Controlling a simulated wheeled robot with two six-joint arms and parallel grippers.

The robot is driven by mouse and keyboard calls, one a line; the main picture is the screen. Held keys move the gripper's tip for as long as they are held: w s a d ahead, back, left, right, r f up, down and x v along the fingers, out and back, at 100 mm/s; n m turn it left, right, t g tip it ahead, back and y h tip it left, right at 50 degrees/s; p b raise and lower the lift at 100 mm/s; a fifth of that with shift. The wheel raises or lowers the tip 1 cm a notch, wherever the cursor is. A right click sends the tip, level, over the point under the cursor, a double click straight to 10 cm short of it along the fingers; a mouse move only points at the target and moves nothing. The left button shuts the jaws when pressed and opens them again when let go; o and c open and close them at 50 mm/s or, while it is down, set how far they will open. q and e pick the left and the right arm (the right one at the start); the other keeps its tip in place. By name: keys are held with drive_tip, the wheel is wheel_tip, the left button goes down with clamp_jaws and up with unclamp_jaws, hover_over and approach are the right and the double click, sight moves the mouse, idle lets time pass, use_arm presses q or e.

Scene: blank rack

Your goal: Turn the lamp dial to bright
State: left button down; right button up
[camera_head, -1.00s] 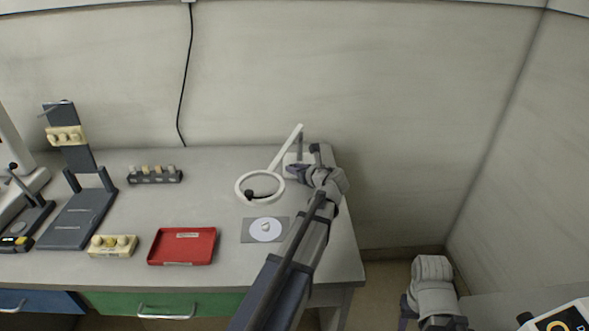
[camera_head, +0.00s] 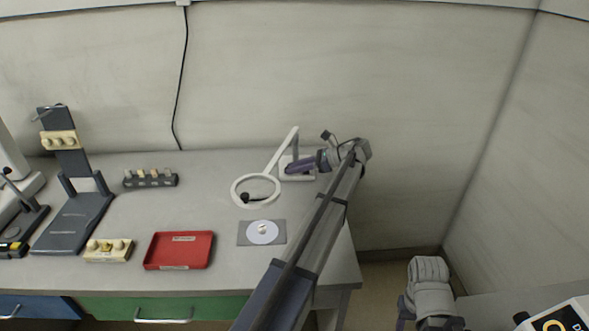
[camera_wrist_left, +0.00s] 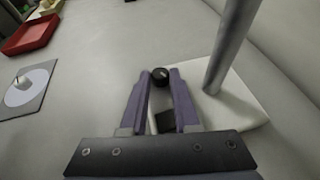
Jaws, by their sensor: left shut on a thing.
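The lamp has a white ring head (camera_head: 236,197), a slanted white arm (camera_head: 283,149) and a pale base (camera_head: 283,160) near the table's back right. Its base and grey post also show in the left wrist view (camera_wrist_left: 243,108). My left gripper (camera_head: 291,167) reaches over the base from the right, its purple fingers pointing left. In the left wrist view, the round black dial (camera_wrist_left: 160,75) sits between the fingertips, which are shut on it. The dial is hidden in the head view, and its setting cannot be read. My right gripper (camera_head: 404,312) shows only partly at the bottom.
A grey plate with a white disc (camera_head: 263,232) lies in front of the lamp. A red tray (camera_head: 180,250), a cream block with knobs (camera_head: 108,250), a small dark rack (camera_head: 150,179) and a dark stand (camera_head: 74,222) are further left. A wall rises behind the table.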

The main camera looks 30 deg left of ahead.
use_arm(q)
drive_tip(key=shift+w+a+n+g+h, duration=0.1)
drive_tip(key=shift+w+n+g+h, duration=0.15)
drive_tip(key=shift+n+g+h, duration=0.4)
drive_tip(key=shift+s+n+g, duration=0.1)
drive_tip(key=shift+n+g, duration=0.25)
drive_tip(key=c, duration=0.7)
unclamp_jaws()
drive_tip(key=shift+o, duration=0.2)
